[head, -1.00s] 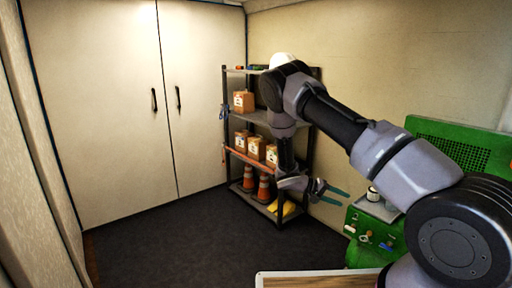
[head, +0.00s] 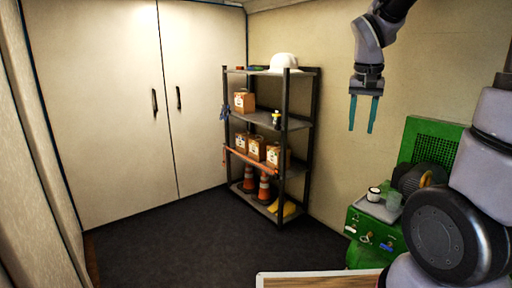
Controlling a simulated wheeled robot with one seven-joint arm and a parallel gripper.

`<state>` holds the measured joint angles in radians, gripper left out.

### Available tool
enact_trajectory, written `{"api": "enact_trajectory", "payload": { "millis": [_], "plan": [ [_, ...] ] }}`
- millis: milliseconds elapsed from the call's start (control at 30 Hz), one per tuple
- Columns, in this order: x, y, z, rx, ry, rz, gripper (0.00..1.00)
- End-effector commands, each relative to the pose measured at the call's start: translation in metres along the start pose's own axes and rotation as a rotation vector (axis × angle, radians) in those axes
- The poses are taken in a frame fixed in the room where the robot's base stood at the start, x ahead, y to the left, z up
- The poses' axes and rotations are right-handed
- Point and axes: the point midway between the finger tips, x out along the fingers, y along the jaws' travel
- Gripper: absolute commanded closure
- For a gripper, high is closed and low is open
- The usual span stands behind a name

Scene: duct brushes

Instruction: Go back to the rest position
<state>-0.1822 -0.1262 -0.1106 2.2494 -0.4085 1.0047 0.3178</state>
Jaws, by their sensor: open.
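My gripper (head: 363,113) is in the upper right of the head view, with its two teal fingers pointing down and apart. It is open and nothing is between the fingers. It hangs in the air in front of the bare wall, to the right of the shelf and above the green machine. My arm is folded up and partly out of the picture at the top.
A metal shelf (head: 284,155) holds a white helmet (head: 284,62), several boxes, a small bottle (head: 276,119) and orange cones (head: 264,188). A green machine (head: 378,238) stands at right with a cup (head: 374,194) on it. A table edge (head: 318,280) shows at the bottom. The dark floor is clear.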

Motion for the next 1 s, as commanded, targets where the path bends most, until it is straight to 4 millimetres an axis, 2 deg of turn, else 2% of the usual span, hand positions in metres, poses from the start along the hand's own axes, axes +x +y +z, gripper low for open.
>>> {"api": "enact_trajectory", "payload": {
  "millis": [33, 200, 400, 600, 1000],
  "plan": [
    [-0.018, 0.004, 0.011, 0.005, 0.030, -0.053, 0.54],
    [-0.063, 0.012, 0.048, 0.000, 0.124, -0.210, 0.54],
    [-0.098, 0.019, 0.087, -0.016, 0.243, -0.344, 0.54],
    [-0.111, 0.020, 0.106, -0.029, 0.306, -0.402, 0.54],
    [-0.112, 0.020, 0.108, -0.030, 0.312, -0.407, 0.54]
  ]
}}
